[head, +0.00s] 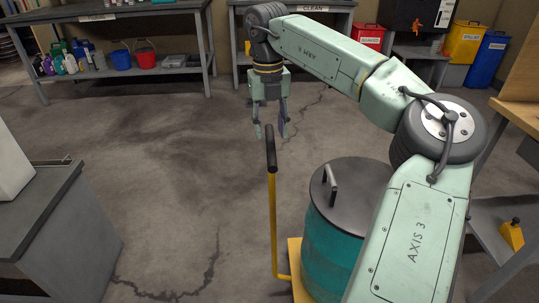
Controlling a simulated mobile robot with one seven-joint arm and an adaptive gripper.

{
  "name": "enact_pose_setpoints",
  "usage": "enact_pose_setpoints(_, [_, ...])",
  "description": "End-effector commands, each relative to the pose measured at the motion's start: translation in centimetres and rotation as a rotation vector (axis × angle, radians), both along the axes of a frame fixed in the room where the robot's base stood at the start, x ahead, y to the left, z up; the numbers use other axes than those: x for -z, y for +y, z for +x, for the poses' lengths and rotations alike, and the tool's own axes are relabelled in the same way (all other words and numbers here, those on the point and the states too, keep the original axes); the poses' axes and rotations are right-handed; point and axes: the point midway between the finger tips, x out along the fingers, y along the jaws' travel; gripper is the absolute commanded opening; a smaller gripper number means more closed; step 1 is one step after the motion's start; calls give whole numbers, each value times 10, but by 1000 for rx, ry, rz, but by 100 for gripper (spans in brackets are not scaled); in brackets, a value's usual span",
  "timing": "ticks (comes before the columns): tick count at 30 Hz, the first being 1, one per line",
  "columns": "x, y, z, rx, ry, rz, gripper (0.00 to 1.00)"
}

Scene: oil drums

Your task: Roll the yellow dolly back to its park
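The yellow dolly (283,272) stands on the concrete floor at the bottom centre, mostly hidden by its load and my arm. Its yellow upright (272,220) ends in a black handle grip (270,148). A teal drum (325,240) with a dark lid and a light lid handle stands on the dolly. No marked park is clearly visible.
A shelf bench (115,15) with bottles, a blue bucket (121,60) and a red bucket (145,58) stands at the back left. A grey cabinet (60,225) is at the left. Coloured bins (465,42) are at the back right. The cracked floor (170,180) left of the dolly is clear.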

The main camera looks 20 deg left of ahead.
Motion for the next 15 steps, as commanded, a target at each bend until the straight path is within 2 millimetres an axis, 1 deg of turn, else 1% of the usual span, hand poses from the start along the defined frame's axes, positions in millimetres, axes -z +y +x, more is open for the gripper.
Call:
enact_pose_setpoints(1, [11, -1, -1, -2, 4, -1, 38])
enact_pose_setpoints(3, [25, -1, 0, -3, 5, 0, 38])
enact_pose_setpoints(9, [61, -1, 0, -4, 4, 2, 38])
enact_pose_setpoints(12, [75, -1, 0, -4, 5, 3, 38])
enact_pose_setpoints(15, [84, -1, 0, -4, 2, 3, 38])
